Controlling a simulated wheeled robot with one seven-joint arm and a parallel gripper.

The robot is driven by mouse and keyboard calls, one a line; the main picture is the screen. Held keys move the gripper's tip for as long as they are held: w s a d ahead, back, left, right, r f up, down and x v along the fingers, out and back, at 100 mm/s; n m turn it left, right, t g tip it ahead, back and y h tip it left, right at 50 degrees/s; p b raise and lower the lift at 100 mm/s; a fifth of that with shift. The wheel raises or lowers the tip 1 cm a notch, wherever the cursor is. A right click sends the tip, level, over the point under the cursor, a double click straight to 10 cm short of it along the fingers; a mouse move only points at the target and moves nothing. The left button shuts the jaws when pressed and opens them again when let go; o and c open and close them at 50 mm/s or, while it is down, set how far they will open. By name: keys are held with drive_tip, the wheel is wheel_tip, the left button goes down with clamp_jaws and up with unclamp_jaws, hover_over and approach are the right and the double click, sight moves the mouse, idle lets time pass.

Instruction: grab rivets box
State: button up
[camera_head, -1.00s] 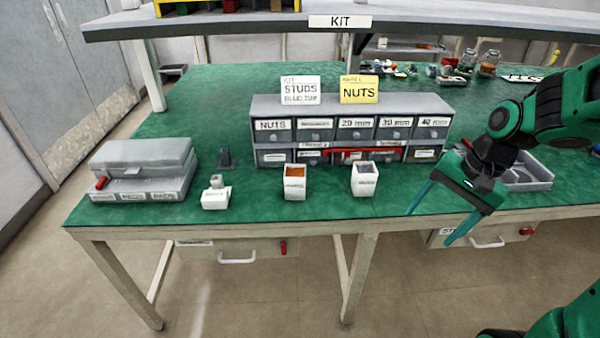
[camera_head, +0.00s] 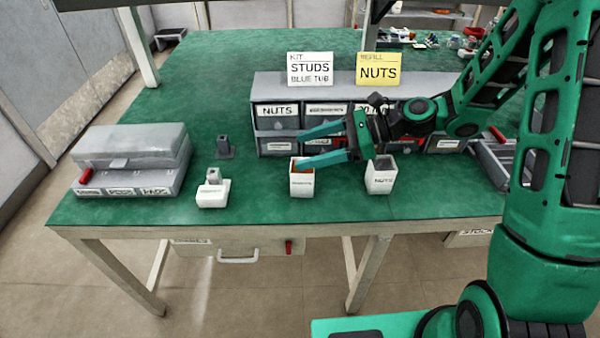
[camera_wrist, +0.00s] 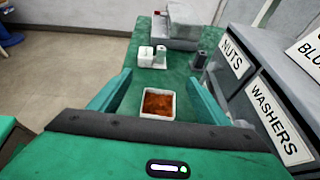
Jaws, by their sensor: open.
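The rivets box is a small open white box (camera_head: 302,185) with orange-brown contents, standing upright on the green bench. Its front label is too small to read surely. My gripper (camera_head: 300,149) is open, coming from the right, with its fingers pointing left. The nearer finger crosses the box's top edge in the head view. In the wrist view the box (camera_wrist: 158,119) shows between the two spread fingers, and neither finger visibly touches it. Whether the fingers are level with it or above it I cannot tell.
A similar white box labelled NUTS (camera_head: 380,180) stands just right, under my wrist. A grey drawer unit (camera_head: 262,88) with sign cards is behind. A small white holder (camera_head: 213,197), a dark post (camera_head: 223,148) and a grey case (camera_head: 130,145) stand left. The bench's front edge is close.

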sight(302, 178)
drive_tip(key=f, duration=0.2)
drive_tip(key=d+f, duration=0.1)
drive_tip(key=f, duration=0.4)
drive_tip(key=shift+w+d, duration=0.2)
drive_tip(key=shift+d, duration=0.1)
drive_tip(key=shift+x, duration=3.7)
drive_tip(key=shift+w, duration=0.1)
drive_tip(key=c, duration=1.3)
